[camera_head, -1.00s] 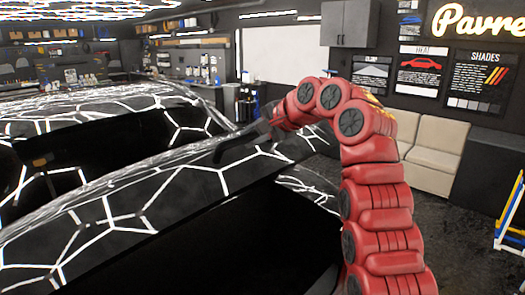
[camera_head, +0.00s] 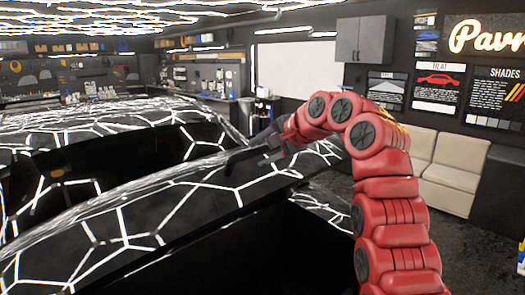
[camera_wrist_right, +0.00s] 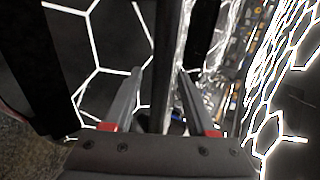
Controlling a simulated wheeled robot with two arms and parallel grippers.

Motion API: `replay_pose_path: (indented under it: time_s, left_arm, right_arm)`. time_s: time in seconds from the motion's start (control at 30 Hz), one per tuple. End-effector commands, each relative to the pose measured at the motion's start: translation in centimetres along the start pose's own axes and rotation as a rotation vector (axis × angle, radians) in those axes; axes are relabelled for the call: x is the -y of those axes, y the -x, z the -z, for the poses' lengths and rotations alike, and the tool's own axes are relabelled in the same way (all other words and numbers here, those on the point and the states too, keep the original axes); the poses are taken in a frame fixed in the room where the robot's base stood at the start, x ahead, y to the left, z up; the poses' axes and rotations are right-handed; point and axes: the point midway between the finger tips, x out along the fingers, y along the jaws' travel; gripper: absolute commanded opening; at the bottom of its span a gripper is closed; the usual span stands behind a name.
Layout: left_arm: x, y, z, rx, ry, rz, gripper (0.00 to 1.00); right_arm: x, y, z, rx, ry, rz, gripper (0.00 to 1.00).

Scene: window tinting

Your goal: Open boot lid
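The boot lid (camera_head: 190,205) is a glossy black panel with white hexagonal light reflections, slanting across the left and middle of the head view. It stands raised, with a dark gap under its near edge. My right gripper (camera_head: 245,160) is at the lid's upper right part. In the right wrist view its two grey fingers (camera_wrist_right: 160,72) are apart, on either side of a dark narrow edge (camera_wrist_right: 165,45). I cannot tell whether they touch it. My left gripper is not in view.
The glossy car body (camera_head: 110,115) extends behind the lid. A cluttered workbench (camera_head: 85,95) lines the back.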

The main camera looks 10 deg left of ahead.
Motion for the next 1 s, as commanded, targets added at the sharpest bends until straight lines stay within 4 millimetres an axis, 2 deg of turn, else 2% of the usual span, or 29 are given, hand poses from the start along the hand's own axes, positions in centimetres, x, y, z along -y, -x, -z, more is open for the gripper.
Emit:
replay_pose_path:
  time_s: [0.23,0.37,0.53,0.8,1.0]
  left_arm:
    - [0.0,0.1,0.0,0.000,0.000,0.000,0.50]
    - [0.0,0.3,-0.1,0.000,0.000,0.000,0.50]
    - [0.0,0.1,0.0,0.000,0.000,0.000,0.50]
    - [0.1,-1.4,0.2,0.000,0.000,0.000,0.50]
    - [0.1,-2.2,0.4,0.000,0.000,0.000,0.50]
  right_arm:
    - [0.1,0.4,0.0,-0.001,0.000,0.002,0.57]
    - [0.1,1.9,0.0,-0.001,0.002,0.002,0.57]
    - [0.2,6.2,0.1,-0.005,0.003,0.007,0.57]
    - [0.2,13.5,0.4,-0.008,0.000,0.003,0.57]
    - [0.2,16.2,0.2,-0.004,0.001,0.001,0.57]
